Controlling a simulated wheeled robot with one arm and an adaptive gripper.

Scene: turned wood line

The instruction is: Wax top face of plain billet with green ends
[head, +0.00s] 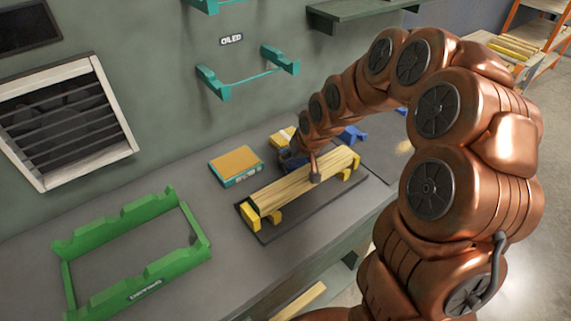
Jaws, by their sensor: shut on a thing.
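A pale wooden billet (290,188) lies lengthwise in a yellow holder (251,214) on a dark mat (268,237). I see yellow at both its ends and cannot make out green ends. My gripper (300,160) is over the far side of the billet, near its middle, and is shut on a small tool (315,170). The tool's rounded tip is at the billet's upper surface; I cannot tell if it touches. The fingers are small and partly hidden. An orange-topped block in a teal tray (238,180) sits behind the billet, to the left.
A green rack (135,282) stands empty on the bench at left. Teal wall brackets (250,82) hang under an "OILED" sign (231,40). A blue object (352,134) and a small yellow block (282,137) are at the back. My arm fills the right side.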

